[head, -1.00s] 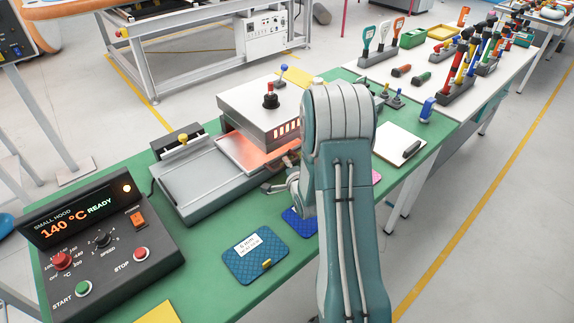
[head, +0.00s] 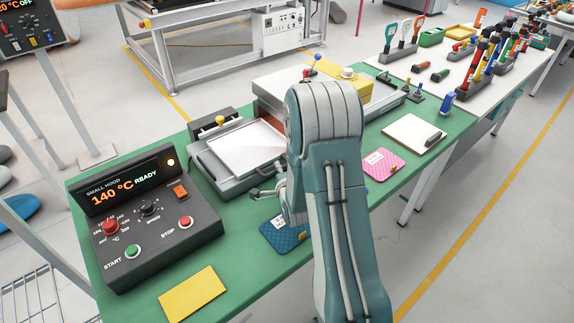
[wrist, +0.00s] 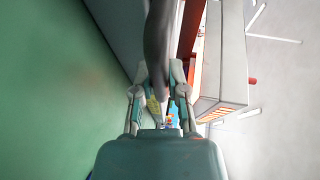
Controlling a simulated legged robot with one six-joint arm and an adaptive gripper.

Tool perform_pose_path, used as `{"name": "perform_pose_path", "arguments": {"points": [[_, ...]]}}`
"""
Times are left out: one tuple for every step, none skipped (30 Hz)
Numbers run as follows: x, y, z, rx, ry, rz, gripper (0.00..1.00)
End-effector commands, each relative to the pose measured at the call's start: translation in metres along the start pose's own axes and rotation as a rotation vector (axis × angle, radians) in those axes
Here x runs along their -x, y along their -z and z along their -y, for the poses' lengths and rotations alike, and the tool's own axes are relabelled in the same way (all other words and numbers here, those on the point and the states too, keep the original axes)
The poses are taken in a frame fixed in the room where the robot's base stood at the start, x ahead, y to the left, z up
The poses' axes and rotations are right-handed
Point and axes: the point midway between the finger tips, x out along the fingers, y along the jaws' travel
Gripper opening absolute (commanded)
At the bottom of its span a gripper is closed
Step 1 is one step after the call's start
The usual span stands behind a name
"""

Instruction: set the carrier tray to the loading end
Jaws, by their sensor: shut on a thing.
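The carrier tray (head: 238,148) has a pale, flat surface in a grey frame. In the head view it lies on the left part of the small hood's bed, near a yellow knob (head: 219,121). My gripper (head: 262,191) is at the tray's near side, partly hidden by my arm. In the wrist view my gripper (wrist: 163,92) is shut on a dark grey bar-like part, which seems to belong to the tray; the exact contact is hard to see. The small hood (head: 282,84) stands to the right of the tray, partly behind my arm.
A control box (head: 145,215) reading 140 °C READY stands left on the green bench. A yellow pad (head: 193,294), a blue pad (head: 283,236) and a pink pad (head: 386,163) lie along its near side. A clipboard (head: 414,131) lies to the right.

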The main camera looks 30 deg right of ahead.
Motion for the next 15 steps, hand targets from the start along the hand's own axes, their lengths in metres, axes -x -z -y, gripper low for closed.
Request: {"name": "perform_pose_path", "arguments": {"points": [[0.004,-0.009,-0.003,-0.001,-0.009,0.003,0.00],[0.006,-0.014,-0.003,0.000,-0.009,0.004,0.00],[0.009,-0.020,-0.003,0.002,-0.011,0.001,0.00],[0.011,-0.025,-0.003,0.004,-0.011,0.002,0.00],[0.013,-0.030,-0.003,0.005,-0.011,0.000,0.00],[0.015,-0.036,-0.003,0.007,-0.011,-0.001,0.00],[0.017,-0.040,-0.003,0.008,-0.011,-0.002,0.00],[0.018,-0.043,-0.003,0.009,-0.012,-0.002,0.00],[0.020,-0.046,-0.003,0.011,-0.012,-0.004,0.00],[0.020,-0.048,-0.003,0.012,-0.012,-0.004,0.00],[0.021,-0.050,-0.003,0.013,-0.012,-0.004,0.00],[0.021,-0.051,-0.003,0.013,-0.013,-0.005,0.00],[0.021,-0.051,-0.003,0.012,-0.013,-0.005,0.00],[0.021,-0.051,-0.003,0.012,-0.013,-0.004,0.00],[0.021,-0.050,-0.004,0.011,-0.013,-0.002,0.00]]}}
